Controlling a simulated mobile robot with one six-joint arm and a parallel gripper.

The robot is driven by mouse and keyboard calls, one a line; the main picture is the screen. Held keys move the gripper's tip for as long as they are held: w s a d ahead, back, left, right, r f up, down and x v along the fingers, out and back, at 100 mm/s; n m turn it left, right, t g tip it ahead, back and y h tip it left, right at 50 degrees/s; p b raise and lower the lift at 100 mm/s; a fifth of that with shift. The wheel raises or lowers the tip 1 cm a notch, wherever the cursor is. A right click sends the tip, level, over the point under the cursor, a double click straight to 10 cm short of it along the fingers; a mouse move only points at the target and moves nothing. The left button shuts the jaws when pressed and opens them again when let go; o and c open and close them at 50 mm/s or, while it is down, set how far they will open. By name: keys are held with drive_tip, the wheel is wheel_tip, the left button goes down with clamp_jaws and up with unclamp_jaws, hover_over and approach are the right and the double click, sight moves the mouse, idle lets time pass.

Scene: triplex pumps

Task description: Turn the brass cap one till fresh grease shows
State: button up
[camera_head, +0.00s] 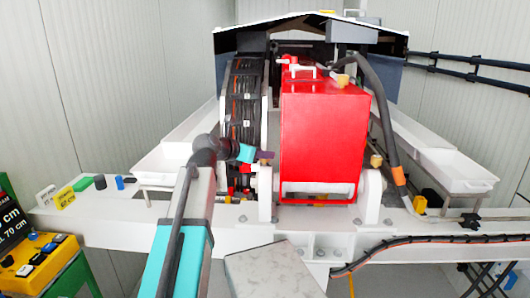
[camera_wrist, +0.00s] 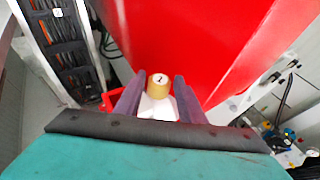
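The brass cap (camera_wrist: 157,79) has a dark mark like a "1" on its pale top. It shows in the wrist view on a white block (camera_wrist: 156,108), close to the red housing. My gripper (camera_wrist: 159,92) is open, with one purple finger to each side of the cap and a small gap visible at both sides. In the head view my gripper (camera_head: 263,157) is at the left bearing post (camera_head: 265,186), beside the red housing (camera_head: 322,130). The cap is hidden there behind the fingers. I cannot see any grease.
Another brass cap (camera_head: 376,161) sits on the right bearing post, and a brass piece (camera_head: 342,80) is on top of the housing. A belt wheel (camera_head: 243,100) stands close to the left of my gripper. A hose (camera_head: 385,115) runs down at the right.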

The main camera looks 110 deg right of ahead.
drive_tip(key=shift+x, duration=1.05)
drive_tip(key=c, duration=0.8)
